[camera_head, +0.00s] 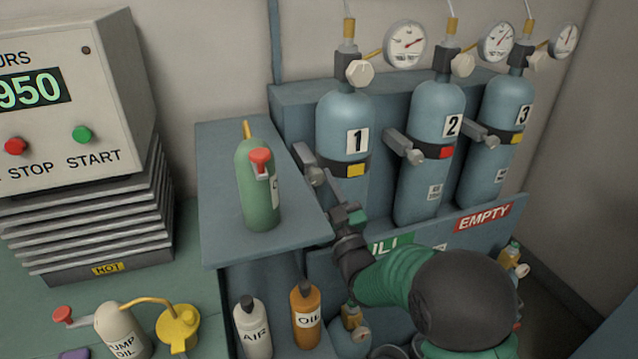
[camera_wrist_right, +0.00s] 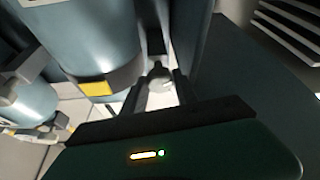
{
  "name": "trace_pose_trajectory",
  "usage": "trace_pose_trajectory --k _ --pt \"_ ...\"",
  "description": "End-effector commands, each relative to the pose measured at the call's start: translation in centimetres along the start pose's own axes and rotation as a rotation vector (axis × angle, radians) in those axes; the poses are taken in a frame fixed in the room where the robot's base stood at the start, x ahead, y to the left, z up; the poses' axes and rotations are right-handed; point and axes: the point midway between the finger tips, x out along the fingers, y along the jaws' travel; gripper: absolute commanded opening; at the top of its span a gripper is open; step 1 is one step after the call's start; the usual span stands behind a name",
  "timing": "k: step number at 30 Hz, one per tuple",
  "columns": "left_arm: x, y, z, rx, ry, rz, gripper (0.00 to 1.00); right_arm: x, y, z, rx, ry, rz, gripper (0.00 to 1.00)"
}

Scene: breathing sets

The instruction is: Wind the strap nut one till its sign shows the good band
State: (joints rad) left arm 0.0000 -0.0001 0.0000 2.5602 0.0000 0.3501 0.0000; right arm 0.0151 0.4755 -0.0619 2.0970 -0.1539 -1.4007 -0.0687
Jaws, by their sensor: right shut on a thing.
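Cylinder 1 (camera_head: 343,120) is a blue bottle standing at the left of the rack. Its strap carries a sign (camera_head: 356,170) that shows yellow, also seen in the right wrist view (camera_wrist_right: 96,88). The grey strap nut one (camera_head: 308,158) sticks out at the left of this strap. My right gripper (camera_head: 330,186) is at the nut, reaching up from below. In the right wrist view its fingers (camera_wrist_right: 158,90) are shut on the pale nut (camera_wrist_right: 160,74). The fingers and arm hide part of the nut. My left gripper is not in view.
Cylinder 2 (camera_head: 435,105) has a red sign and cylinder 3 (camera_head: 508,95) a yellow one. A green bottle (camera_head: 258,190) stands on the shelf (camera_head: 225,160) just left of my gripper. AIR (camera_head: 252,325) and OIL (camera_head: 306,318) bottles stand below. A hot-labelled machine (camera_head: 85,220) is at left.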

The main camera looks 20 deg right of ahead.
Motion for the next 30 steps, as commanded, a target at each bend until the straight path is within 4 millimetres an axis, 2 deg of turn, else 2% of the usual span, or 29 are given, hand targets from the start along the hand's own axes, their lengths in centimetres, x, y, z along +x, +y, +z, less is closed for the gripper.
trace_pose_trajectory --k 14,30 --pt "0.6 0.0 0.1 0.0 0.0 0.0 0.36 -0.1 0.0 0.2 -0.063 -0.002 -0.027 0.0" --pt "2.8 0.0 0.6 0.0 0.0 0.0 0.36 0.0 0.3 0.2 -0.437 -0.003 -0.182 0.0"
